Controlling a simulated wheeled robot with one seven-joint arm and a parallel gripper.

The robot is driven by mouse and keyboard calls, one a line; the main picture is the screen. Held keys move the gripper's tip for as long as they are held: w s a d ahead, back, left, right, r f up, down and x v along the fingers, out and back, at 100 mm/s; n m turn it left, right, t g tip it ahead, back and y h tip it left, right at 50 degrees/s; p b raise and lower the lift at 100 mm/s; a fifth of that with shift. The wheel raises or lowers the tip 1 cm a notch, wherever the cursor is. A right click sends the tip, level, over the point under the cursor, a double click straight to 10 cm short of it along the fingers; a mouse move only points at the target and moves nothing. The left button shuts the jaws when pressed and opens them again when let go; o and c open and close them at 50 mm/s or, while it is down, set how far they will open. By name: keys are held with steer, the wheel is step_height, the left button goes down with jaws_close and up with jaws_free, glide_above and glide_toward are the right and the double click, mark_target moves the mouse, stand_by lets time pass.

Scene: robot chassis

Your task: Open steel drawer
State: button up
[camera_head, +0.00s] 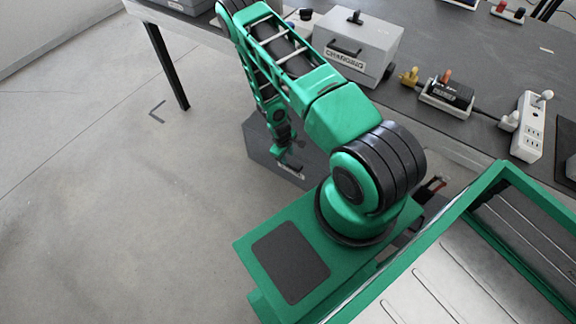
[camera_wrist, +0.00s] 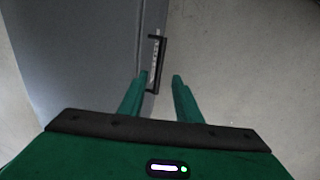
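The grey steel drawer unit (camera_head: 260,146) stands on the floor under the workbench, partly hidden behind my arm. In the wrist view its grey body (camera_wrist: 80,50) fills the left side, with a thin seam near its front edge. The black bar handle (camera_wrist: 163,62) sticks out from the front beside a pale label. My gripper (camera_wrist: 161,76) is open. Its two green fingers lie either side of the handle's line in the picture, the left one nearer it; contact cannot be told. In the head view my gripper (camera_head: 287,156) is at the unit's front, partly hiding the handle.
The workbench (camera_head: 455,135) stands above and behind, with a grey charging box (camera_head: 352,48), a black device (camera_head: 446,96) and a white power strip (camera_head: 530,125) on it. A bench leg (camera_head: 168,68) stands to the left. The concrete floor (camera_head: 110,190) at left is clear.

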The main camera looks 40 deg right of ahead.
mark_target(289, 166)
steer(key=f, duration=0.3)
steer(key=d+f, duration=0.1)
steer(key=f, duration=0.5)
steer(key=shift+w+d+f, duration=0.3)
steer(key=shift+d+f, duration=0.05)
steer(key=shift+d, duration=0.05)
